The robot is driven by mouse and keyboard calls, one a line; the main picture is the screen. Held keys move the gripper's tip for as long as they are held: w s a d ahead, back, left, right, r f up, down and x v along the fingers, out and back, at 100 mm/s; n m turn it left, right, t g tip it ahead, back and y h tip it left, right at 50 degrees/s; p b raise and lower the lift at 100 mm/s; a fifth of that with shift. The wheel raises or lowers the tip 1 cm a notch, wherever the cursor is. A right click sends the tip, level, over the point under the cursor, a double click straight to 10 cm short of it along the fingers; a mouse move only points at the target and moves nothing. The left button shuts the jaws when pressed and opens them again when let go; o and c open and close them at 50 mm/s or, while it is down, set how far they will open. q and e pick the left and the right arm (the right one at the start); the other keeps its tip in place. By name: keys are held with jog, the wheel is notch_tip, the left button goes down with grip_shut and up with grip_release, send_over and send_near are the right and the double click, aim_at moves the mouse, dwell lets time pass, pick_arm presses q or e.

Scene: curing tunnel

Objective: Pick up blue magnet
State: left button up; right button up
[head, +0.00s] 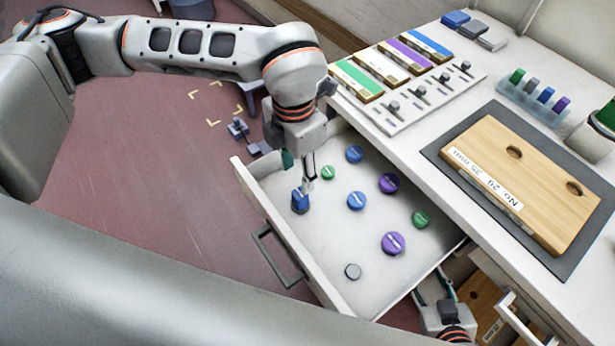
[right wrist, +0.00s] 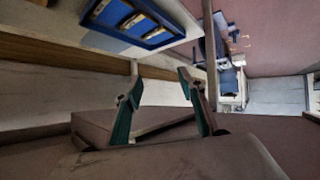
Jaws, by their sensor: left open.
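The open drawer holds several small round magnets. One blue magnet (head: 354,154) lies near the drawer's back, and a second blue one (head: 356,201) lies mid-drawer. A third blue piece (head: 300,201), taller-looking, is at the drawer's left side, directly below my left gripper (head: 301,177). My left gripper is open and points down; whether its fingers touch that blue piece cannot be told. My right gripper (right wrist: 155,87) is open and empty in the right wrist view, its teal-padded fingers apart. In the head view the right gripper is low, beside the drawer's right side.
The drawer handle (head: 277,258) faces the red floor. On the counter are a wooden block (head: 525,180) on a dark mat and a slotted board (head: 410,106) with coloured labels.

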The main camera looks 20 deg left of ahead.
aim_at(300, 193)
pick_arm(q)
jog(key=f, duration=0.1)
jog(key=s+f, duration=0.1)
jog(key=f, duration=0.5)
jog(key=shift+d+f+b, duration=0.3)
jog(key=shift+f+b, duration=0.05)
jog(key=shift+f, duration=0.1)
grip_shut()
pick_arm(e)
jog(key=shift+s+f+g, duration=0.15)
jog(key=shift+s+f, duration=0.3)
jog(key=shift+s, duration=0.15)
jog(key=shift+s+f+g, duration=0.15)
jog(key=shift+s+f, duration=0.25)
jog(key=shift+s, duration=0.2)
